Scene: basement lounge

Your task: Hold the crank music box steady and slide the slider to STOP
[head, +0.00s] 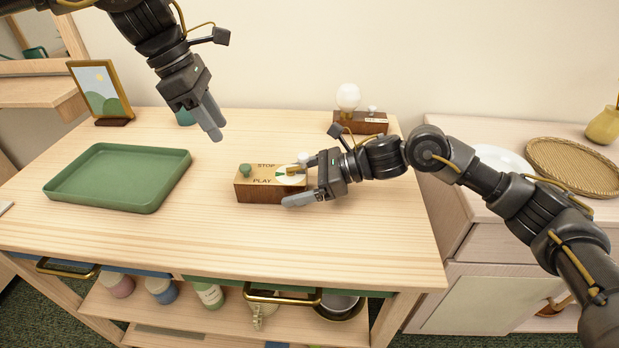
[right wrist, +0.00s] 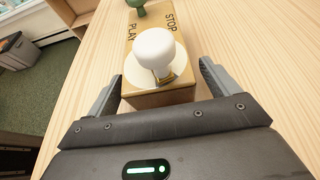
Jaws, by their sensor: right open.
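The music box (head: 262,191) is a wooden block on the table with STOP and PLAY on its top. A green knob (head: 245,171) stands at its left end; in the right wrist view the knob (right wrist: 137,8) is on the PLAY side. A round white crank knob (right wrist: 154,48) sits over a pale disc at the near end. My right gripper (head: 298,182) is open, its fingers either side of the box's right end; contact is unclear. It also shows in the right wrist view (right wrist: 160,84). My left gripper (head: 217,130) hangs above the table, up and left of the box, apart from it; its finger gap is unclear.
A green tray (head: 118,205) lies at the left of the table (head: 330,262). A picture frame (head: 100,92) and a wooden block with a bulb (head: 348,98) stand at the back. A side cabinet with a woven tray (head: 572,167) is at right. Table front is clear.

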